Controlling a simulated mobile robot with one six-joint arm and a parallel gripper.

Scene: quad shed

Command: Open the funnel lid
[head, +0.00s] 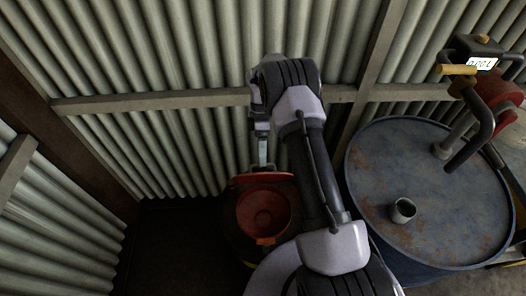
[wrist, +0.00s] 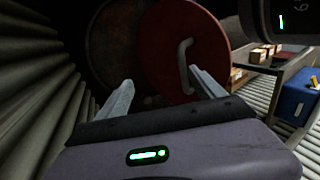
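The red funnel (head: 264,212) stands low near the wall, and its bowl shows open from above. The red lid (head: 262,179) shows nearly edge-on along the funnel's far rim, raised off the bowl. In the wrist view the lid (wrist: 160,45) is a red disc with a pale curved handle (wrist: 184,62). My gripper (head: 262,150) is above the lid, pointing down. In the wrist view my gripper (wrist: 160,78) has its fingers wide apart.
A rusty blue drum (head: 425,205) stands to the right, with a metal cup (head: 402,210) and a hand pump (head: 475,110) on top. Corrugated walls (head: 160,150) close in behind and left. The wrist view shows a blue case (wrist: 299,96) and boxes (wrist: 262,52) at right.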

